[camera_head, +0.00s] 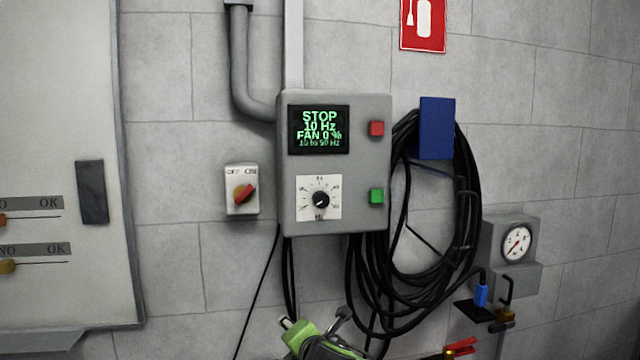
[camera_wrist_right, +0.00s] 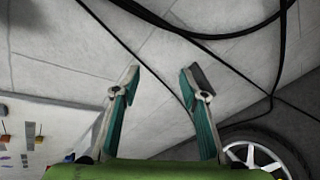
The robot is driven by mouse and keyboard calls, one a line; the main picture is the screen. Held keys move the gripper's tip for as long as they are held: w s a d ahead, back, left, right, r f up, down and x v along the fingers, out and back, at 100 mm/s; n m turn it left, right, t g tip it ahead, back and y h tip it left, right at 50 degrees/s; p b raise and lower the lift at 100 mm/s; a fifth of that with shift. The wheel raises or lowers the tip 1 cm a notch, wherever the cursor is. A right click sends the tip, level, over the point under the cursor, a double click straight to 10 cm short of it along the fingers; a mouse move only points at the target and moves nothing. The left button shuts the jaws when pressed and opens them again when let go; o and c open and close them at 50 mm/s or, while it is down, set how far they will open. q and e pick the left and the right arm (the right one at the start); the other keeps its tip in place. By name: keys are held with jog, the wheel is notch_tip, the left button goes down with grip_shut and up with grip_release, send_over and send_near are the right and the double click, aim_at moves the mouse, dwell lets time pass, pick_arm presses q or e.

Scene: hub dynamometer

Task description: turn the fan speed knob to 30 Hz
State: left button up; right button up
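The fan speed knob (camera_head: 320,199) is a small black dial on a white scale plate, low on the grey control box (camera_head: 292,205). Its pale pointer mark seems to face lower left. The display (camera_head: 319,130) above reads STOP, 10 Hz, FAN 0 %, 10 to 50 Hz. My right gripper (camera_head: 316,318), green and dark, is at the bottom edge of the head view, below the box and apart from the knob. In the right wrist view its two fingers (camera_wrist_right: 160,78) are spread with nothing between them. My left gripper is out of view.
A red button (camera_head: 377,128) and a green button (camera_head: 377,196) sit right of the display and knob. Coiled black cables (camera_head: 468,215) hang right, beside a gauge (camera_head: 517,242). Several cables run below the box.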

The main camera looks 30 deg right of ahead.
jog(key=s+r+n+t+p, duration=0.1)
jog(key=s+r+n, duration=0.2)
jog(key=r, duration=0.6)
jog(key=s+r+n+t+p, duration=0.1)
jog(key=s+r+n, duration=0.1)
jog(key=r, duration=0.8)
jog(key=n+t+h+p, duration=0.2)
jog(key=n+h+p, duration=0.1)
jog(key=n, duration=0.2)
send_near(323, 200)
jog(key=p+x, duration=0.4)
jog(key=x, duration=0.3)
jog(key=shift+w+r, duration=0.15)
jog(key=shift+w, duration=0.15)
jog(key=shift+w+d+p, duration=0.2)
jog(key=shift+w+p, duration=0.15)
jog(key=shift+w, duration=0.25)
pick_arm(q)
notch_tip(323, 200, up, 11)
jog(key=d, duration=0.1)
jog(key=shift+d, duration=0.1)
pick_arm(e)
jog(key=c, duration=1.1)
